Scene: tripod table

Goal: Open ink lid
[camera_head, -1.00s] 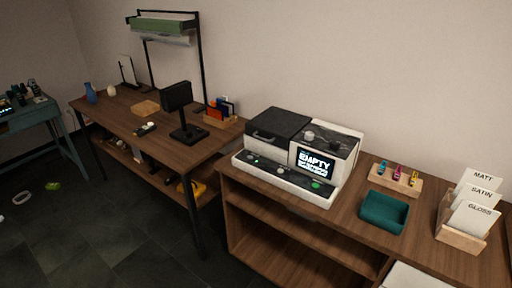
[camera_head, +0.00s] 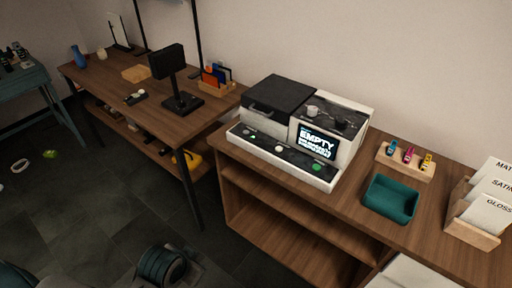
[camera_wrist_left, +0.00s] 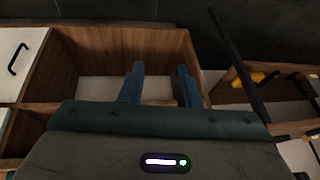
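The printer (camera_head: 245,143) is a white and black machine on the wooden cabinet. Its screen (camera_head: 317,142) reads "EMPTY". A large black lid (camera_head: 280,92) with a handle covers its left part and looks shut. The right part has a dark top panel (camera_head: 338,118) with a light round knob (camera_head: 312,111) and a dark knob. I cannot tell which cover is the ink lid. My left gripper (camera_wrist_left: 160,85) shows in the left wrist view with two blue fingers apart and nothing between them, facing open wooden shelving. My right gripper is not in view.
Small coloured ink bottles stand in a wooden holder (camera_head: 405,164) right of the printer. A teal tray (camera_head: 390,200) and a card rack (camera_head: 471,228) are nearby. A desk (camera_head: 123,118) with a black monitor (camera_head: 168,62) stands to the left.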

